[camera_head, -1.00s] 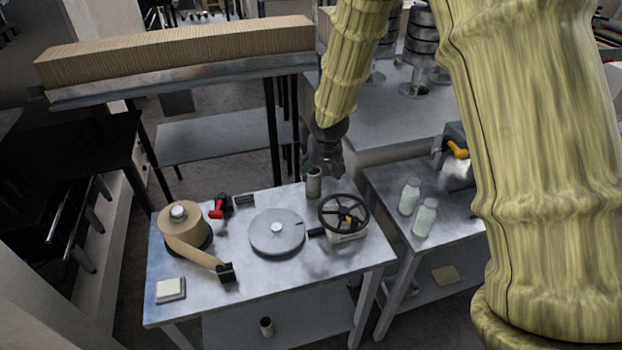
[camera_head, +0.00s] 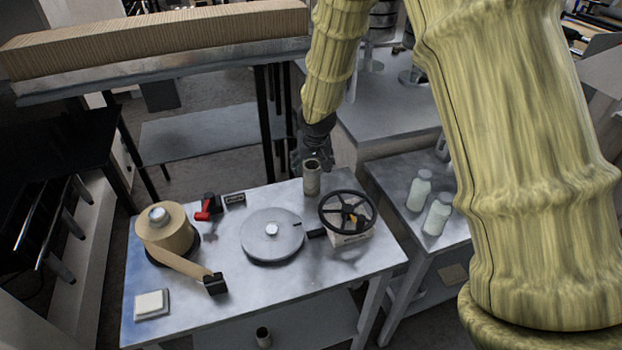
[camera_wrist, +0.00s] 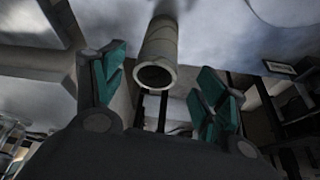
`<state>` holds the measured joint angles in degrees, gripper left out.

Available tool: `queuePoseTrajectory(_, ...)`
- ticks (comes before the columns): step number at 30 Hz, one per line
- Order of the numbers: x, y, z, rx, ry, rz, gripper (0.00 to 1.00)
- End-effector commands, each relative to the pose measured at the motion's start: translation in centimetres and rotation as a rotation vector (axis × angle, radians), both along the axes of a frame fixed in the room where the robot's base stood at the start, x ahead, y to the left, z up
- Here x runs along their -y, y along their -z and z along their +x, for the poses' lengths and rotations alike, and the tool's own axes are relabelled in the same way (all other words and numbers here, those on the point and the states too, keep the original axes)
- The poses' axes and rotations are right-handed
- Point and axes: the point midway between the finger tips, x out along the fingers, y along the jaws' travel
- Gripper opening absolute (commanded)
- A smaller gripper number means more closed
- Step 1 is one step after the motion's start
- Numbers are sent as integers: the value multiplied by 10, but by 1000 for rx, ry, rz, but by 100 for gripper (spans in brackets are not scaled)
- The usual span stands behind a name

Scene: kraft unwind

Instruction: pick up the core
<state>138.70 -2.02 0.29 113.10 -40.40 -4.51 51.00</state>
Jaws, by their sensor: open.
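The core (camera_head: 312,180) is a short grey-brown cardboard tube with an open top. It stands upright at the back edge of the metal table, between the round grey plate and the black handwheel. My gripper (camera_head: 312,150) is just behind and above the core in the head view. In the wrist view, the core (camera_wrist: 159,55) lies between the two teal-padded fingers of my gripper (camera_wrist: 162,88), its hollow end facing the camera. The fingers are spread apart, with a visible gap on each side of the core.
On the table (camera_head: 222,290) are a kraft tape roll (camera_head: 166,236), a red-handled tool (camera_head: 207,207), a grey disc (camera_head: 272,234) and a black handwheel (camera_head: 347,212) close to the core. Two pale bottles (camera_head: 419,191) stand on the side table. The table's front middle is clear.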

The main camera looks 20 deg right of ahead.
Motion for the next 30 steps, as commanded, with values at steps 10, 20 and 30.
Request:
queuePoseTrajectory(10,2,31,12,-2,-1,-1,72)
queuePoseTrajectory(20,3,42,16,-2,-3,-2,72)
queuePoseTrajectory(30,6,71,25,-2,-3,-1,72)
